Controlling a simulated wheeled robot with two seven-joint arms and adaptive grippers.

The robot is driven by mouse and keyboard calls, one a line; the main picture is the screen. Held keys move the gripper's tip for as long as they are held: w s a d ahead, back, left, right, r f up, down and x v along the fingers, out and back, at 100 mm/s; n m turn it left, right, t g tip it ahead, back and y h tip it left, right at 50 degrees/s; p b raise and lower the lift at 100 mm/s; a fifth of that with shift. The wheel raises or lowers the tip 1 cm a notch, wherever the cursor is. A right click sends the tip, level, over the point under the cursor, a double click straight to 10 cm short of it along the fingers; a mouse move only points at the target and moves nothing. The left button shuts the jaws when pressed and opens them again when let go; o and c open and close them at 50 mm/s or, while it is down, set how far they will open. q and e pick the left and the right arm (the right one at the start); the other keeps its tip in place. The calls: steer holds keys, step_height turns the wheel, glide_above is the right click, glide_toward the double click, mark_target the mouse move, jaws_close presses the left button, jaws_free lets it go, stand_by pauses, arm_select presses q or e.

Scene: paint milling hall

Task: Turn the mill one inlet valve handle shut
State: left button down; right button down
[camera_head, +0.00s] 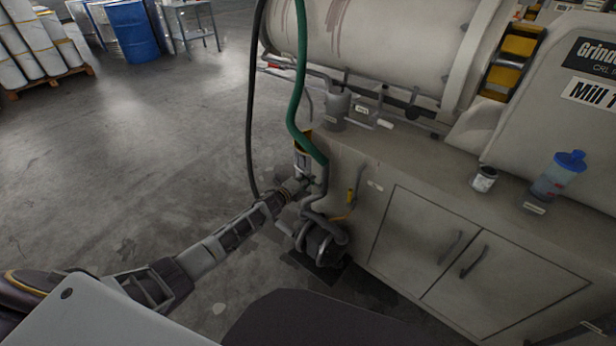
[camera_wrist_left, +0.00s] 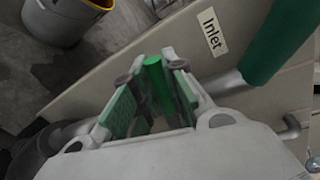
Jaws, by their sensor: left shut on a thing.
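In the left wrist view, the green inlet valve handle (camera_wrist_left: 154,72) stands between the two green-padded fingers of my left gripper (camera_wrist_left: 150,92). The gripper is shut on it, and the fingers hide its lower part. An "Inlet" label (camera_wrist_left: 212,34) is on the pale panel just beyond. In the head view, my left gripper (camera_head: 296,184) is at the left end of the mill one cabinet (camera_head: 385,190), by the pipework below the green hose (camera_head: 299,100). The handle cannot be made out there. My right gripper is not in view.
The green hose (camera_wrist_left: 268,42) passes close to the gripper. A pump (camera_head: 320,243) and a yellow-handled valve (camera_head: 350,196) are close by. A can (camera_head: 484,180) and a blue-capped bottle (camera_head: 558,177) stand on the cabinet. Open floor (camera_head: 150,150) lies left.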

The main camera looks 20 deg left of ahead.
arm_select(q)
steer(key=shift+a+f+n, duration=0.15)
steer(key=shift+f+n, duration=0.2)
steer(key=shift+n, duration=0.35)
steer(key=shift+f+n+h, duration=0.4)
steer(key=shift+f+n, duration=0.1)
steer(key=shift+n, duration=0.2)
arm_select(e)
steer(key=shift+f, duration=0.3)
arm_select(q)
steer(key=c, duration=1.4)
jaws_free()
steer(key=shift+c, duration=0.2)
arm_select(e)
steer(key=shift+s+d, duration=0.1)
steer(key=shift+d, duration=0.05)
arm_select(q)
steer(key=shift+s, duration=0.15)
steer(key=v, duration=1.1)
steer(key=shift+s+a+r, duration=0.2)
steer(key=shift+s+r, duration=0.05)
